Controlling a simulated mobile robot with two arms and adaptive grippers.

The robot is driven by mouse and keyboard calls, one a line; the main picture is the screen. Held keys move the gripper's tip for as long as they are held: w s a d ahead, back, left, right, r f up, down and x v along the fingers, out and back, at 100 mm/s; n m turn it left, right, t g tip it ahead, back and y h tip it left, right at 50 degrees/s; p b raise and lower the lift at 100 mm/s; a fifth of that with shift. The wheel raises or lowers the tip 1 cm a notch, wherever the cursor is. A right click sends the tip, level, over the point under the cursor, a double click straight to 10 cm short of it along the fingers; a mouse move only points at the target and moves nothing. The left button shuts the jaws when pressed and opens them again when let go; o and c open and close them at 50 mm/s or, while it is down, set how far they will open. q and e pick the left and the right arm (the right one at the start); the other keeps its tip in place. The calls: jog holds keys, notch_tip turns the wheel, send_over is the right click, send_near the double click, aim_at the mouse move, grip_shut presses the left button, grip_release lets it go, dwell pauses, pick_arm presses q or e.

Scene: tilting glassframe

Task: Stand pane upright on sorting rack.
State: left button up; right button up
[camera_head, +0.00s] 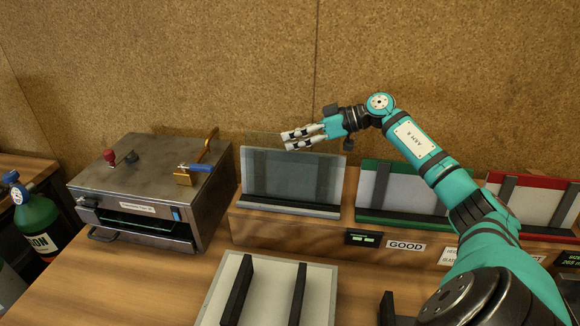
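The pane (263,141) is a thin, see-through sheet. It stands near upright at the leftmost slot of the sorting rack (262,227), in front of a pale back plate with dark strips. Its top edge rises a little above that plate. My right gripper (287,140) reaches in from the right at the pane's top edge, its two fingers pointing left with a narrow gap. I cannot tell whether the fingers grip the pane or only flank it. The pane's bottom edge is hard to make out. My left gripper is not in view.
A metal machine (145,180) with a brass handle stands left of the rack. Green-edged (408,165) and red-edged (530,182) slots lie to the right. A pale board with two black bars (238,290) lies in front. A green bottle (35,220) stands far left.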

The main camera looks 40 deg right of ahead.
jog(key=shift+s, duration=0.1)
jog(key=shift+c, duration=0.5)
grip_shut()
jog(key=shift+r, duration=0.25)
